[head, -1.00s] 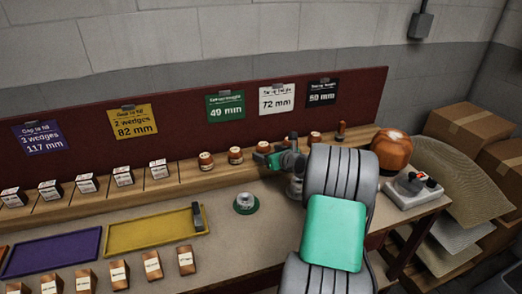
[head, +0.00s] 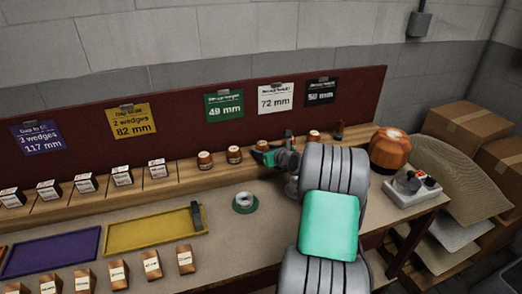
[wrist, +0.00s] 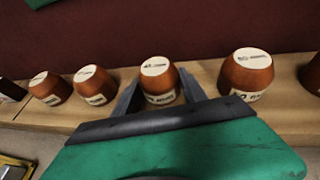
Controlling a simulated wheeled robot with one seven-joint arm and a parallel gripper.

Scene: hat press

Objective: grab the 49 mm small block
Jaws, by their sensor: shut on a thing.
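My gripper (wrist: 157,99) is shut on a small brown tapered block (wrist: 160,84) with a pale top, one finger on each side. The print on this block is too blurred to read surely. In the head view my gripper (head: 265,154) is at the shelf, beside the third small block (head: 262,146) from the left, which it partly hides. The held block appears to be still at shelf level. In the wrist view, similar blocks stand to its left (wrist: 93,86) and right (wrist: 247,74). A green "49 mm" card (head: 224,105) hangs on the board behind.
The wooden shelf (head: 185,172) also bears several wedge blocks (head: 122,175) at left. A tape roll (head: 245,202), a yellow tray (head: 150,232) and a purple tray (head: 50,252) lie on the bench. An orange-brown dome (head: 388,148) and a switch box (head: 412,188) are at right.

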